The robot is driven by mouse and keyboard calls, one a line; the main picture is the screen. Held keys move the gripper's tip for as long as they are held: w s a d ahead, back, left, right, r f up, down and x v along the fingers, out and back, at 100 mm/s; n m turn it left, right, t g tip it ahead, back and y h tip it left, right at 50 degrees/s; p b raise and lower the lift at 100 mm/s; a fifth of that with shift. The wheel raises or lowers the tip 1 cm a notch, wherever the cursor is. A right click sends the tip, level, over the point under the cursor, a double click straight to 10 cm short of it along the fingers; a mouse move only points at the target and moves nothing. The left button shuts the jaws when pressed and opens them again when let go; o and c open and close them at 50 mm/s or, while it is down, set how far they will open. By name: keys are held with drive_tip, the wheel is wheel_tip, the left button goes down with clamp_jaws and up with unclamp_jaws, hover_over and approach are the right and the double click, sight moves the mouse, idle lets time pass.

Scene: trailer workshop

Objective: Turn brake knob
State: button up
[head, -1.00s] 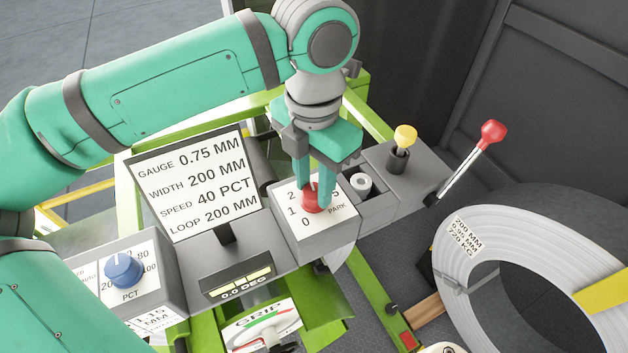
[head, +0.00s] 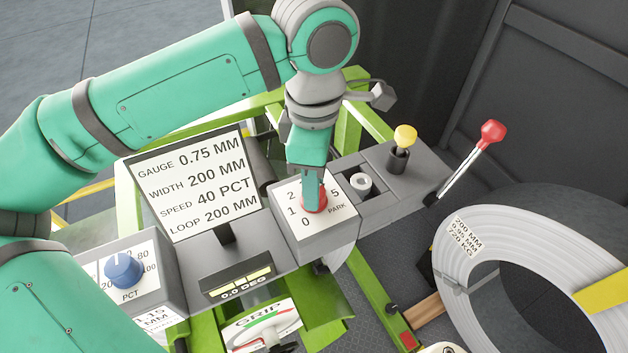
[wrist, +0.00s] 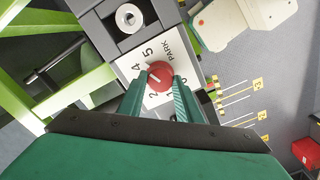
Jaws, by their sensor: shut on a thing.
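The red brake knob (head: 314,203) sits on a white dial plate (head: 337,213) marked with numbers and PARK, on a grey box. My gripper (head: 312,187) points down over it, its fingers shut on the knob. In the wrist view the red knob (wrist: 160,72) lies between the two green fingertips of my gripper (wrist: 159,80). A short white mark on the knob points to the lower left there, towards the 2 side of the dial. Part of the dial's numbering is hidden by the fingers.
A sign with gauge and width figures (head: 196,180) stands left of the knob box. A blue knob (head: 123,270) is farther left. A yellow-topped knob (head: 405,136) and a red-topped lever (head: 492,132) stand to the right. A large coil (head: 480,290) is at lower right.

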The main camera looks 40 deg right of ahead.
drive_tip(key=m, duration=1.3)
drive_tip(key=shift+m, duration=0.4)
idle(0.3)
drive_tip(key=o, duration=1)
drive_tip(key=shift+o, duration=0.2)
wheel_tip(320, 180, up, 11)
drive_tip(key=shift+f, duration=0.1)
